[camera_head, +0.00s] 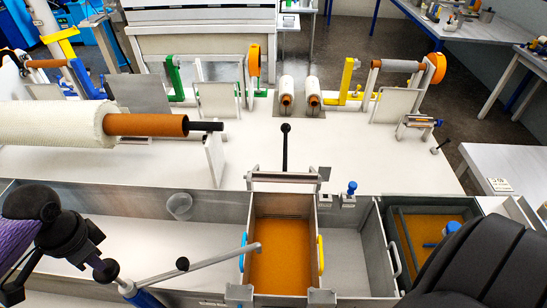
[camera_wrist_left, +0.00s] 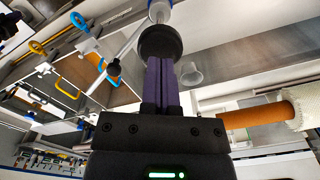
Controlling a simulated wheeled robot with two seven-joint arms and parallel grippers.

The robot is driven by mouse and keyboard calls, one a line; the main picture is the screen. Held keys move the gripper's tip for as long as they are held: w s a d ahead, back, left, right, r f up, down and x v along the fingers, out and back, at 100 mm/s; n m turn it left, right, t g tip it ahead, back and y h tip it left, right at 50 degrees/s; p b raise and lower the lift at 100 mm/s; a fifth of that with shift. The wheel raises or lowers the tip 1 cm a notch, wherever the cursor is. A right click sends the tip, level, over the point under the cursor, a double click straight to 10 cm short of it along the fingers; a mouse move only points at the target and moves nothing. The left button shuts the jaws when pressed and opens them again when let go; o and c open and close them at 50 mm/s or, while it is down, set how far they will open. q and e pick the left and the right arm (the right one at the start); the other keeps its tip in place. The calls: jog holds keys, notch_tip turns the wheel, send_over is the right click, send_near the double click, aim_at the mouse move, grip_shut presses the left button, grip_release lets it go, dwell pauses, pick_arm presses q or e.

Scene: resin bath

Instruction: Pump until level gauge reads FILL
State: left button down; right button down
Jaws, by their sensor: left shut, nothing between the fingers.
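My left gripper (camera_head: 20,226) is at the lower left of the head view. In the wrist view its purple fingers (camera_wrist_left: 160,85) are shut and empty, their tips right by a black round knob (camera_wrist_left: 160,42) on a pale shaft. Whether they touch is unclear. The black knob also shows in the head view (camera_head: 32,202). A grey lever (camera_head: 205,263) with a blue base (camera_head: 142,297) reaches toward the orange resin bath (camera_head: 280,255); it seems to be part of the pump. I cannot make out a level gauge or its reading. My right gripper's fingers are not in view.
A roll with a white sleeve (camera_head: 55,122) and orange core lies across the left above the long metal trough (camera_head: 125,245). A clear cup (camera_head: 179,206) stands in the trough. A second orange tray (camera_head: 428,232) is at the right, beside a dark part of mine. The white tabletop (camera_head: 370,160) behind has bare room.

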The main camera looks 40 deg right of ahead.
aim_at(110, 274)
pick_arm(q)
notch_tip(110, 274, down, 7)
jog(key=b, duration=0.4)
jog(key=shift+r, duration=0.2)
notch_tip(110, 274, up, 7)
jog(key=p, duration=0.8)
jog(key=shift+r, duration=0.15)
jog(key=shift+f+b, duration=0.3)
jog(key=shift+f, duration=0.1)
notch_tip(110, 274, down, 6)
jog(key=b, duration=0.4)
jog(key=shift+f+b, duration=0.15)
jog(key=shift+b, duration=0.15)
notch_tip(110, 274, up, 7)
jog(key=p, duration=0.7)
jog(key=shift+f, duration=0.3)
